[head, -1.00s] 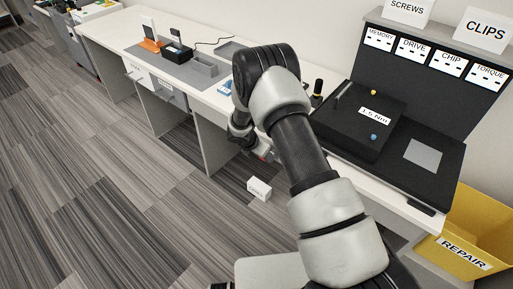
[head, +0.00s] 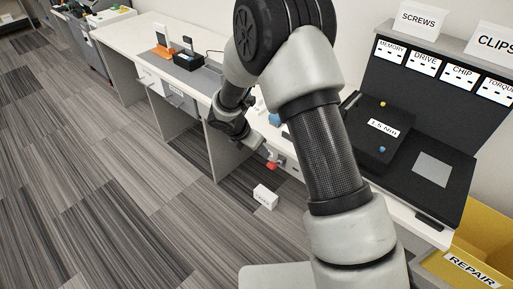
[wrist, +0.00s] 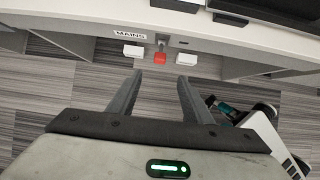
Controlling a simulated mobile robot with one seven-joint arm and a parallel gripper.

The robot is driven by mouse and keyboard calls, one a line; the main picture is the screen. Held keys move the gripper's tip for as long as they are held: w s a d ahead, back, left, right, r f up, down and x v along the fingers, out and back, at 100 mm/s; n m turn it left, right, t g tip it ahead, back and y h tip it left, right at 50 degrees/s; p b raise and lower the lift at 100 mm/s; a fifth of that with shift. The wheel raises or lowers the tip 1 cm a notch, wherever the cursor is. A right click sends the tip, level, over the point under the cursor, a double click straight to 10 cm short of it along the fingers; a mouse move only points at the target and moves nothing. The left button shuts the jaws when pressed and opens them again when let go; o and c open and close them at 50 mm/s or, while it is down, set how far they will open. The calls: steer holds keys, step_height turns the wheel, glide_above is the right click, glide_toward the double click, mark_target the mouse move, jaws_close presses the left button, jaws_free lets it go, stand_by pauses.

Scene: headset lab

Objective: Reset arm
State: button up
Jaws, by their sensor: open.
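My arm crosses the middle of the head view, bent at the elbow in front of the workbench. In the wrist view my gripper (wrist: 165,100) shows two dark fingers spread apart with nothing between them. Beyond the fingertips is the bench's front edge with a label reading MAINS (wrist: 130,35). A red switch (wrist: 160,57) sits under that edge, just past the fingers and apart from them. The red switch also shows in the head view (head: 271,166). In the head view the gripper's fingers are not clearly visible.
A yellow REPAIR bin (head: 480,250) stands at the right. A black work station (head: 440,140) with a 1.5 Nm label is on the bench (head: 125,42). The floor at left is clear.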

steer(key=shift+r, duration=0.1)
stand_by(0.3)
steer(key=s+d+r+m+p, duration=0.1)
steer(key=s+d+r+m, duration=0.25)
steer(key=r, duration=0.35)
steer(key=s+d+r+m, duration=0.3)
steer(key=r+m, duration=0.2)
steer(key=r, duration=0.3)
steer(key=s+d+r+m+p, duration=0.1)
steer(key=s+d+r+m, duration=0.25)
steer(key=r, duration=0.35)
steer(key=s+r+m+y, duration=0.2)
steer(key=s+r+m, duration=0.3)
steer(key=s, duration=0.5)
steer(key=s+r+m+t+y+p, duration=0.1)
steer(key=s+r+m+y, duration=0.1)
steer(key=s+r+m, duration=0.4)
steer(key=s+m, duration=0.3)
steer(key=m, duration=0.1)
steer(key=shift+s, duration=0.4)
